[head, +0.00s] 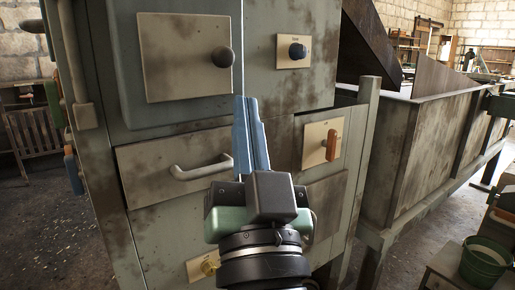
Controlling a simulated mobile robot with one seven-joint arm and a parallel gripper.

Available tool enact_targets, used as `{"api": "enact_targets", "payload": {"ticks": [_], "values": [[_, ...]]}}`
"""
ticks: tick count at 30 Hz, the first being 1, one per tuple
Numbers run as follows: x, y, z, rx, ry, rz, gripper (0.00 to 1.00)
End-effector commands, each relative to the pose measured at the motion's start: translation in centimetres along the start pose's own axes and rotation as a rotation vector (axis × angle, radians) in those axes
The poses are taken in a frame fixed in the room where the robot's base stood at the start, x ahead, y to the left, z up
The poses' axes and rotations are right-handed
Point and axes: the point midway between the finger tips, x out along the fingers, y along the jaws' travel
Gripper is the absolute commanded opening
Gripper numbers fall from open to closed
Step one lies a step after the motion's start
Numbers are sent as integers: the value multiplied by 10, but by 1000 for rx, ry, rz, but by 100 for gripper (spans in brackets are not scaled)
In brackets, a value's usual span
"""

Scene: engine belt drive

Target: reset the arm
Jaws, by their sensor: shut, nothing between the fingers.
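My gripper (246,101) is in the middle of the head view, with its two long blue fingers pointing up and together, nothing between them. It is in front of a worn grey-green machine cabinet (110,110). The fingers cover part of the cabinet front to the right of a curved drawer handle (200,170). I cannot tell whether the fingers touch the cabinet.
A long metal trough (425,150) stands to the right. A green bucket (484,262) is at lower right. A wooden chair (32,132) stands at left beside open floor.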

Motion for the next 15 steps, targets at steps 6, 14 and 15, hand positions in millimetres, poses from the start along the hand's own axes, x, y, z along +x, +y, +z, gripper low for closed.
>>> {"api": "enact_targets", "payload": {"ticks": [6,14,15], "values": [[-8,-36,-128,-355,226,65,0],[39,-51,-187,-361,214,72,0],[46,-54,-196,-361,214,72,0]]}}
